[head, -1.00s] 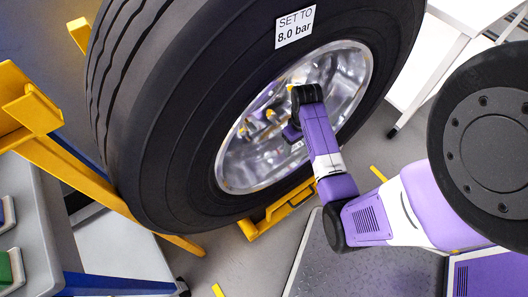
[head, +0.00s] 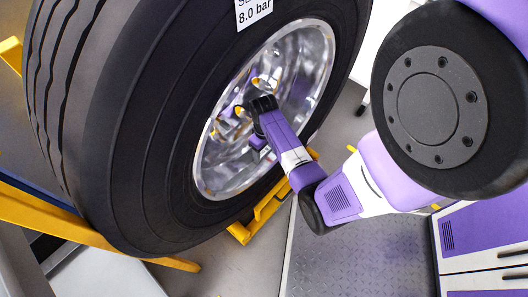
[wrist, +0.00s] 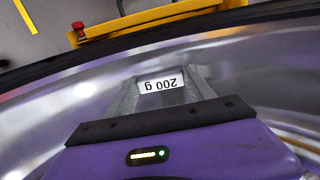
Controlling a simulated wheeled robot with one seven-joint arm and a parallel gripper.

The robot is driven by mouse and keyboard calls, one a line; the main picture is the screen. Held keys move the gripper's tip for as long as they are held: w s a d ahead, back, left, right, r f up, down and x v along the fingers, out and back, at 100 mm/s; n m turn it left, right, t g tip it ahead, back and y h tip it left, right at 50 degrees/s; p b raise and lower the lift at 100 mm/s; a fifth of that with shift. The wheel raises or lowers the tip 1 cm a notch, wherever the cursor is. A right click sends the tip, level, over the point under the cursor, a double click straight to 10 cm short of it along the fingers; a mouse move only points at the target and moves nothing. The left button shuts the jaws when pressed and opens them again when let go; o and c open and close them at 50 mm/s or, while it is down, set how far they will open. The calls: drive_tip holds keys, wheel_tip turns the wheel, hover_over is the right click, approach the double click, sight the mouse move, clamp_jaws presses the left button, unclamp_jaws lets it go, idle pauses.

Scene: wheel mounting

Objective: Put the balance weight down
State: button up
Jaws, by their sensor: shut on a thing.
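The balance weight (wrist: 162,99) is a grey block with a white "200 g" label, which reads upside down in the wrist view. My gripper (wrist: 163,88) is shut on it, with one grey finger on each side. The big black tyre (head: 130,130) stands upright in the head view, around a shiny metal rim (head: 312,62). My wrist reaches into the hollow of the rim, and its inner metal face lies close around the gripper in the wrist view. I cannot tell whether the weight touches the rim. In the head view the weight and the fingertips are hidden.
A yellow stand (head: 262,208) holds the wheel from below, and its yellow bar with a red knob (wrist: 78,27) shows in the wrist view. A purple and white cabinet (head: 485,235) is at the lower right. A grey plate (head: 365,255) lies below my arm.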

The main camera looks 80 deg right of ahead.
sight(264, 153)
drive_tip(key=o, duration=1.3)
drive_tip(key=shift+f, duration=0.1)
wheel_tip(264, 153, up, 12)
drive_tip(key=p, duration=0.4)
drive_tip(key=w+a+n+t+h, duration=0.25)
drive_tip(key=a+t, duration=0.35)
drive_tip(key=a, duration=1.2)
drive_tip(key=s+a+r+n+t, duration=0.1)
drive_tip(key=s+a+r+t, duration=0.1)
drive_tip(key=r, duration=0.7)
drive_tip(key=s+a+r+n+t+y, duration=0.1)
drive_tip(key=s+a+r+t, duration=0.2)
drive_tip(key=a+r, duration=0.4)
drive_tip(key=s+a+r+n+t+y, duration=0.1)
drive_tip(key=s+a+r+n+t, duration=0.1)
drive_tip(key=r, duration=0.9)
drive_tip(key=shift+s+a+t+y, duration=0.15)
drive_tip(key=shift+s+a+t, duration=0.1)
drive_tip(key=shift+a+t, duration=0.4)
drive_tip(key=shift+s+a+t+y, duration=0.1)
drive_tip(key=shift+s+a+t, duration=0.2)
drive_tip(key=shift+a, duration=0.55)
